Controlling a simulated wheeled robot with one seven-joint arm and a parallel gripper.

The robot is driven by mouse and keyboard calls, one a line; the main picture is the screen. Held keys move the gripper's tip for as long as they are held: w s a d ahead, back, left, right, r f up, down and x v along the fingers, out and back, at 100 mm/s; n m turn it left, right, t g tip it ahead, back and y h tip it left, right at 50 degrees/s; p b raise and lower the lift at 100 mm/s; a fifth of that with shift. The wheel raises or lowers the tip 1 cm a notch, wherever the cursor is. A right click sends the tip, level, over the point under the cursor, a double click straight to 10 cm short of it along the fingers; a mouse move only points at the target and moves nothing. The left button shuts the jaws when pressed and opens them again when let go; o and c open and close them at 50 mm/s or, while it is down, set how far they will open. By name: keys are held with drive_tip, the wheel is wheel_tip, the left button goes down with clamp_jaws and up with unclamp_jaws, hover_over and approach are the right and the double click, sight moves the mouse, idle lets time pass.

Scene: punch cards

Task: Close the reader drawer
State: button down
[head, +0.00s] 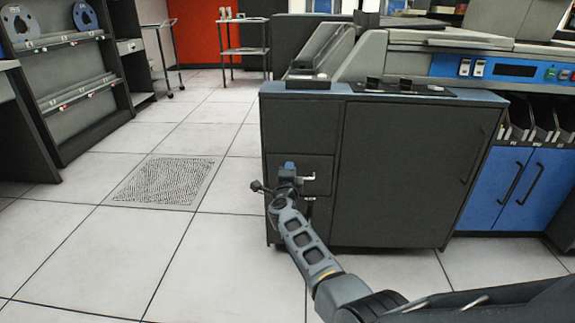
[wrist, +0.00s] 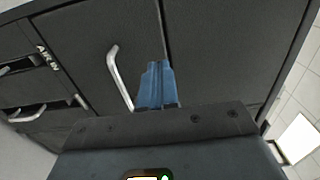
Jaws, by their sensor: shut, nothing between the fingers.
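The reader cabinet (head: 392,185) is dark grey, with a large door on its right and smaller panels on its left. A drawer front (head: 320,166) sits in the left column, partly hidden behind my gripper (head: 287,166). A silver handle (head: 307,178) shows just right of the gripper. I cannot tell how far the drawer stands out. In the wrist view, my blue fingers (wrist: 156,85) are together and empty, pointing at the dark front. A silver bar handle (wrist: 118,75) is just left of them, and no grip on it shows.
In the wrist view, other fronts with silver handles (wrist: 28,114) lie at the left. Blue cabinet doors (head: 515,188) stand at the right. A floor grille (head: 165,181) and open tiled floor lie left of the cabinet. A tape rack (head: 75,90) stands at the far left.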

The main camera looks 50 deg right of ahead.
drive_tip(key=p+v, duration=0.4)
drive_tip(key=v, duration=0.5)
drive_tip(key=shift+a, duration=0.15)
